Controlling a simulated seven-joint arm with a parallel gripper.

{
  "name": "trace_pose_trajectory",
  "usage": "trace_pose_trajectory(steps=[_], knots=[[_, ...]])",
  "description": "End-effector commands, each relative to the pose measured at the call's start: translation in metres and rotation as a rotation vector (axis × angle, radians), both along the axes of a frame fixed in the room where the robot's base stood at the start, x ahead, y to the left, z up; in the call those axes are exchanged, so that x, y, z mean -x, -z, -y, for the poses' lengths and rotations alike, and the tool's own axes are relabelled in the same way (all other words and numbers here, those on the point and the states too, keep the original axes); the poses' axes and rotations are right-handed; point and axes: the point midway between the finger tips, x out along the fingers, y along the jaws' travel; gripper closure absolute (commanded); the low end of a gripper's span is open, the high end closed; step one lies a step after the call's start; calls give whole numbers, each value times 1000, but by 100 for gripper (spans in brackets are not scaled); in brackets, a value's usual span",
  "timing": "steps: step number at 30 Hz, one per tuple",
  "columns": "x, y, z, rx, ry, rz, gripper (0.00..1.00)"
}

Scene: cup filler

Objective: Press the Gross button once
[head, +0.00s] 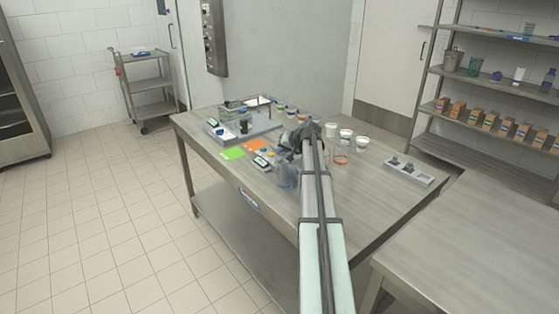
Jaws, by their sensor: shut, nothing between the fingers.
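My arm reaches across the steel table (355,205), and its dark end with my gripper (286,141) is over the middle of the table. The gripper is shut and empty, but its fingertips are small and partly hidden by my own arm. A small device with a dark display (261,162) lies on the table to the left of and below the gripper in the picture. A grey filler unit (245,131) stands further back left, with a second small display device (217,131) at its left. I cannot make out which button is labelled Gross.
A green card (233,153) and an orange card (255,146) lie near the devices. A clear bluish container (288,176) is close below the gripper. White cups (361,144) and a grey tray (409,173) stand right of my arm. The table's front left is clear.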

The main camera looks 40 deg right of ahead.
Motion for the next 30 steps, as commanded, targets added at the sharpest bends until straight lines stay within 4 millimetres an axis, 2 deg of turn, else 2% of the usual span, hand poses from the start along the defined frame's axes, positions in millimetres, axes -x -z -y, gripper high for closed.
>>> trace_pose_trajectory(steps=[30], knots=[[0,9,0,0,0,0,100]])
